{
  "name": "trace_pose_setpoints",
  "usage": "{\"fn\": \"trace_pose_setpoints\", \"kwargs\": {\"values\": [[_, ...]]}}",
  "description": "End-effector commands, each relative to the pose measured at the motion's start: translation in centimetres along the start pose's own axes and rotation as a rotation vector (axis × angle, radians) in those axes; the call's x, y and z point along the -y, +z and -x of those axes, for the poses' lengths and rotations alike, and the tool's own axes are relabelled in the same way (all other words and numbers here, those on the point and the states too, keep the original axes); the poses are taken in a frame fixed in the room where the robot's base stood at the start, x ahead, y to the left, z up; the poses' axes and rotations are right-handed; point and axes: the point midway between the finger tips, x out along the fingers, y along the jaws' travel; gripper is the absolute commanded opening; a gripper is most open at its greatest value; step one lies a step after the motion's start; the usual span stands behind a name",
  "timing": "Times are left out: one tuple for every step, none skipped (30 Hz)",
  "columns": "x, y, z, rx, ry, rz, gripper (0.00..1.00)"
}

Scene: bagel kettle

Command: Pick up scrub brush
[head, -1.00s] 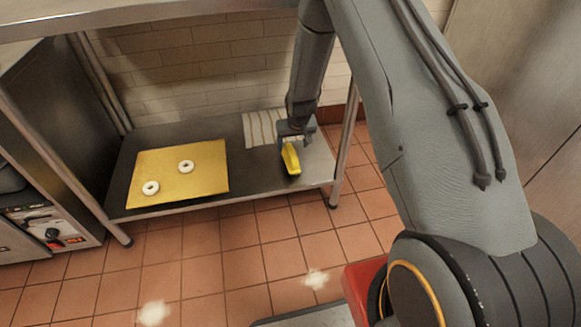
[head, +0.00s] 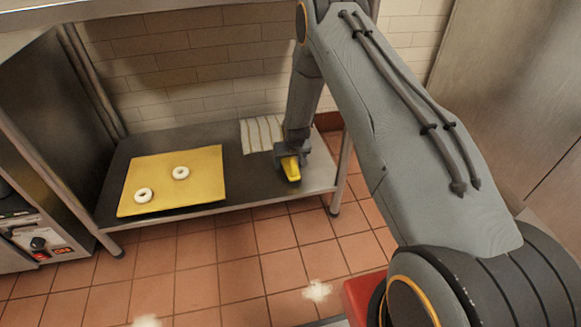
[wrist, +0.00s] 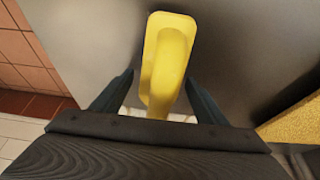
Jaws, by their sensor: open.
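The scrub brush (head: 291,170) is yellow and sits on the lower steel shelf (head: 250,193), near its right end. In the wrist view the brush (wrist: 166,60) lies between my two fingers, with gaps on both sides. Its far end reaches past the fingertips, and its near end is hidden by the gripper body. My gripper (wrist: 157,90) is open, with one finger on each side of the brush. In the head view my gripper (head: 291,152) is over the back part of the brush and hides it.
A yellow board (head: 150,190) with two white bagels (head: 180,173) (head: 143,195) lies on the shelf to the left. A striped cloth (head: 262,134) lies behind the brush. A shelf leg (head: 340,178) stands to the right, and the upper shelf (head: 130,14) overhangs.

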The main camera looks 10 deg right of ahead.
Motion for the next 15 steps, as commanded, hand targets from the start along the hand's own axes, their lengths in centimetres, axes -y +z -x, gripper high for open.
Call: {"fn": "trace_pose_setpoints", "kwargs": {"values": [[0.01, -0.02, 0.01, 0.000, 0.000, 0.000, 0.67], [0.01, -0.02, 0.06, 0.000, 0.000, 0.000, 0.67], [0.01, -0.02, 0.08, 0.000, 0.000, 0.000, 0.67], [0.02, -0.02, 0.09, 0.000, 0.000, 0.000, 0.67], [0.02, -0.02, 0.09, 0.000, 0.000, 0.000, 0.65], [0.02, -0.01, 0.10, 0.000, 0.000, 0.000, 0.59], [0.02, -0.01, 0.10, 0.000, 0.000, 0.000, 0.54], [0.03, -0.01, 0.10, 0.000, 0.000, 0.000, 0.48], [0.03, 0.00, 0.10, 0.000, 0.000, 0.000, 0.42], [0.03, 0.00, 0.10, 0.000, 0.000, 0.000, 0.37], [0.03, 0.00, 0.10, 0.000, 0.000, 0.000, 0.32], [0.03, 0.00, 0.10, 0.000, 0.000, 0.000, 0.25], [0.03, -0.03, 0.11, 0.000, 0.000, 0.000, 0.23], [0.03, -0.03, 0.11, 0.000, 0.000, 0.000, 0.23], [0.03, -0.03, 0.12, 0.000, 0.000, 0.000, 0.23]]}}
